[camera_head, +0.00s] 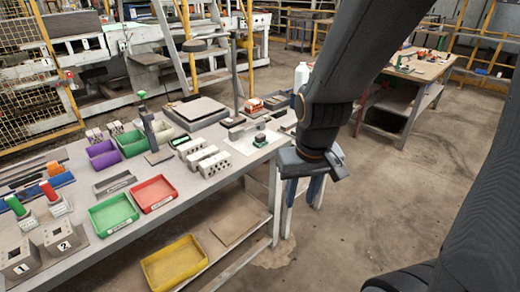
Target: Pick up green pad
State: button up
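A small block with a green top (260,140) sits on a white sheet (243,145) near the right end of the long workbench. It looks like the green pad, but it is too small to be sure. My gripper (312,172) hangs at the end of my dark arm, to the right of the block and past the bench's right edge, apart from it. Its fingers do not show clearly, so I cannot tell whether it is open or shut.
The workbench (180,210) holds a green bin (113,213), a red bin (153,193) and white hollow blocks (214,163). A grey post (237,75) stands behind the white sheet. A yellow bin (175,264) is on the lower shelf. Open floor lies right of the bench.

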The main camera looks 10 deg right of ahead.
aim_at(261, 141)
jog(key=z, duration=0.5)
jog(key=k, duration=0.6)
jog(key=z, duration=0.65)
jog(key=i, duration=0.75)
jog(key=u, duration=0.55)
jog(key=i, duration=0.85)
jog(key=u, duration=1.15)
jog(key=i, duration=0.5)
jog(key=u, duration=0.45)
